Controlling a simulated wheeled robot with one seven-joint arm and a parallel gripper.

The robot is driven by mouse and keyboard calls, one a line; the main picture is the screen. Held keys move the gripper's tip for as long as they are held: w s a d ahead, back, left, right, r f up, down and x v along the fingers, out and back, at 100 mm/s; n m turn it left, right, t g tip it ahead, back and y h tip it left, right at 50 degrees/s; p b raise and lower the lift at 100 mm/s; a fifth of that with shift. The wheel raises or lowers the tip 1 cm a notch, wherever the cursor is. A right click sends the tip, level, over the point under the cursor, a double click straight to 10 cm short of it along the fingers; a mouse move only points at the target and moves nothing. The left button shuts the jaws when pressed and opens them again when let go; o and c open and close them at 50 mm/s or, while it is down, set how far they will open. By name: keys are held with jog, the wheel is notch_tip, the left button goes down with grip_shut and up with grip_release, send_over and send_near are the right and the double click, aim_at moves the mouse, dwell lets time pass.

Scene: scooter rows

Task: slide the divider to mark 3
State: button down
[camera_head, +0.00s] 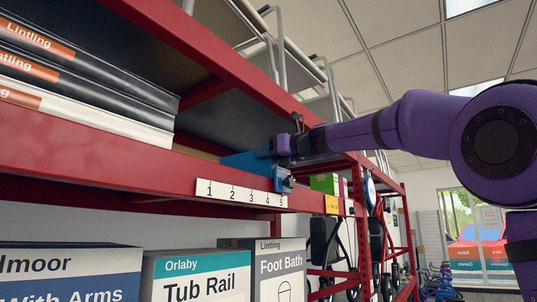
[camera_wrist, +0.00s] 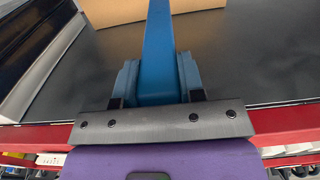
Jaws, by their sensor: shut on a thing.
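The blue divider (camera_head: 250,160) stands on the red shelf (camera_head: 120,168), its front end over the shelf's front edge. Its front clip (camera_head: 283,180) is at about mark 5, the right end of the white number strip (camera_head: 240,192) marked 1 to 5. My gripper (camera_head: 284,148) is shut on the divider's front end. In the wrist view, the blue divider (camera_wrist: 159,50) runs straight back between the two fingers of my gripper (camera_wrist: 159,82). The fingers hide part of its sides. The number strip shows partly in the wrist view (camera_wrist: 50,159), left of the gripper.
Black and white Lintling boxes (camera_head: 75,80) lie stacked left on the same shelf. A brown carton (camera_wrist: 115,12) lies behind, close to the divider. Bare dark shelf (camera_wrist: 250,60) is to the right. Boxes including Tub Rail (camera_head: 195,277) and Foot Bath (camera_head: 280,268) stand below.

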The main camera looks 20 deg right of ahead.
jog(key=s+a, duration=0.2)
jog(key=a, duration=0.1)
jog(key=s+a, duration=0.2)
jog(key=a, duration=0.1)
jog(key=s+a, duration=0.3)
jog(key=shift+a, duration=0.3)
jog(key=c, duration=0.7)
grip_release()
jog(key=v, duration=1.1)
jog(key=shift+w, duration=0.1)
